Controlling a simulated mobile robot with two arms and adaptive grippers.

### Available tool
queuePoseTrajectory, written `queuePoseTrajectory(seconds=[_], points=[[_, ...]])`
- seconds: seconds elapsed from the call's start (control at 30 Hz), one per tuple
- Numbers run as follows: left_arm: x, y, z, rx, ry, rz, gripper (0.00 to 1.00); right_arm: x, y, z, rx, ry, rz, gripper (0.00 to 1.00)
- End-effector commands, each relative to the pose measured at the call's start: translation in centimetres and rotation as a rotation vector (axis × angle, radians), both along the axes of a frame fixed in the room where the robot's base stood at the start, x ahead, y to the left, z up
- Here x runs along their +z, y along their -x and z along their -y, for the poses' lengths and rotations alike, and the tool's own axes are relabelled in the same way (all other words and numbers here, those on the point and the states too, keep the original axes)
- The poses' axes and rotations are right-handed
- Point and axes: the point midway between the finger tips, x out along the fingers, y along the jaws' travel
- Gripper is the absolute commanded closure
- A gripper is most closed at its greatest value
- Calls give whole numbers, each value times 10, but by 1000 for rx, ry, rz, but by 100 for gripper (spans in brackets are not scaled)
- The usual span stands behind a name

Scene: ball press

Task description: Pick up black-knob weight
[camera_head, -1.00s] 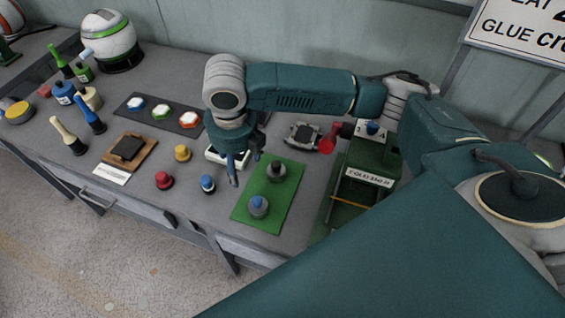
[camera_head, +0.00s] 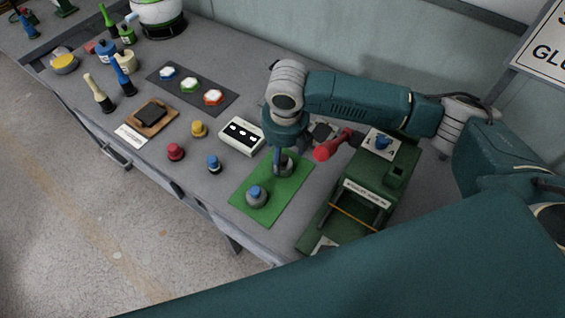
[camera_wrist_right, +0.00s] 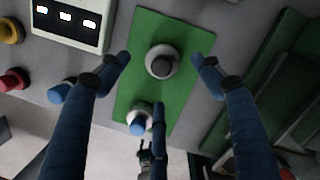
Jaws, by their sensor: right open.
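The black-knob weight (camera_head: 284,169), a grey round weight with a dark knob, stands upright on the green mat (camera_head: 242,187). It also shows from above in the right wrist view (camera_wrist_right: 162,62). My right gripper (camera_head: 283,155) is open above it, with blue fingers pointing down. In the right wrist view the fingertips (camera_wrist_right: 161,70) are spread to the left, right and below the weight, apart from it. In the head view the fingers partly hide the weight. My left gripper is not in view.
A blue-knob weight (camera_head: 256,197) stands on the same mat, close by. A white box with small windows (camera_head: 242,137) is to the left. Red, yellow and blue knobbed pieces stand further left.

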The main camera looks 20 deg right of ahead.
Motion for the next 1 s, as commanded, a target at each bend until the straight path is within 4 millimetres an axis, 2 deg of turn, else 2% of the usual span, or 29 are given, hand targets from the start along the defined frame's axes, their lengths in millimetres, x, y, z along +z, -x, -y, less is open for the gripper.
queuePoseTrajectory(seconds=[0.17, 0.4, 0.67, 0.77, 1.0], points=[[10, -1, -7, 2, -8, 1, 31, -17, -3, 0, -1, 3, -3, 34], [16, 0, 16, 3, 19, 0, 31, -49, -9, -1, 0, 2, -1, 34], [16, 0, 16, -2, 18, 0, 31, -53, -10, -1, 1, 2, 1, 34], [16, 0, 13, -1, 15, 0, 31, -53, -10, -1, 0, 2, 1, 50], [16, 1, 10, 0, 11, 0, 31, -52, -10, -1, 0, 2, 2, 98]])
